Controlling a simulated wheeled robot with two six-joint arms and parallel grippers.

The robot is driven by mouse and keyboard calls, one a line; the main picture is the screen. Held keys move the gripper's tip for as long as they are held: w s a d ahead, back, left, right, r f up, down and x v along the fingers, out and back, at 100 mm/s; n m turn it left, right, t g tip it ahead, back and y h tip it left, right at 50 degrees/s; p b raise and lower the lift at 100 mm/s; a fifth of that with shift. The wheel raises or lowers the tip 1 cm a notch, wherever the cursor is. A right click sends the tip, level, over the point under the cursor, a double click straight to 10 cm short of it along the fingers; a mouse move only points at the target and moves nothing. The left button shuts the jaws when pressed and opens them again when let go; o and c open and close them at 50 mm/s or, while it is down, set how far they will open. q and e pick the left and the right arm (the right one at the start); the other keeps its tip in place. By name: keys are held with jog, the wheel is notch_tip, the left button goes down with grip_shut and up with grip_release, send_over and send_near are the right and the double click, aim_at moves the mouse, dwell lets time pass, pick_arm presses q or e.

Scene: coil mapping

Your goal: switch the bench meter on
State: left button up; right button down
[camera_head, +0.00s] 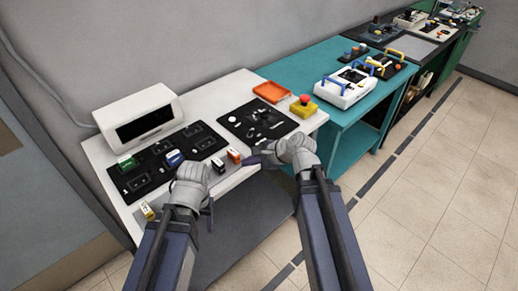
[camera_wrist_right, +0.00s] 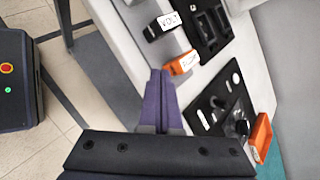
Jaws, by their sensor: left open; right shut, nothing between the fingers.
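The bench meter, which I take to be the white box with a dark front window (camera_head: 140,115), stands at the back left of the white bench (camera_head: 215,116). I cannot make out a switch on it, and its window looks dark. My left gripper (camera_head: 209,214) is over the bench's front edge, in front of the black panel, open with nothing seen in it. My right gripper (camera_head: 256,157) is shut and empty at the front edge, near an orange block. In the right wrist view its purple fingers (camera_wrist_right: 158,78) lie together beside that orange labelled block (camera_wrist_right: 184,62).
A black panel (camera_head: 128,183) holds green and blue plugs. A second black panel (camera_head: 270,133) holds small parts. An orange tray (camera_head: 270,91) and a yellow box with a red button (camera_head: 304,106) are behind it. A teal table (camera_head: 345,117) adjoins on the right.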

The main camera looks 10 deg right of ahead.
aim_at(252, 134)
pick_arm(q)
notch_tip(252, 134, down, 6)
jog(key=b, duration=0.4)
jog(key=shift+f+b, duration=0.15)
jog(key=shift+b, duration=0.2)
pick_arm(e)
jog(key=w+d+r+m+t, duration=0.1)
jog(key=w+d+m+t, duration=0.4)
jog(key=d+m, duration=0.6)
jog(key=shift+d+m+t, duration=0.25)
jog(key=shift+m+t, duration=0.15)
jog(key=shift+m, duration=0.2)
jog(key=b+x, duration=0.3)
jog(key=x, duration=0.7)
jog(key=shift+f, duration=0.15)
pick_arm(q)
notch_tip(252, 134, down, 4)
jog(key=shift+r, duration=0.25)
jog(key=shift+r, duration=0.15)
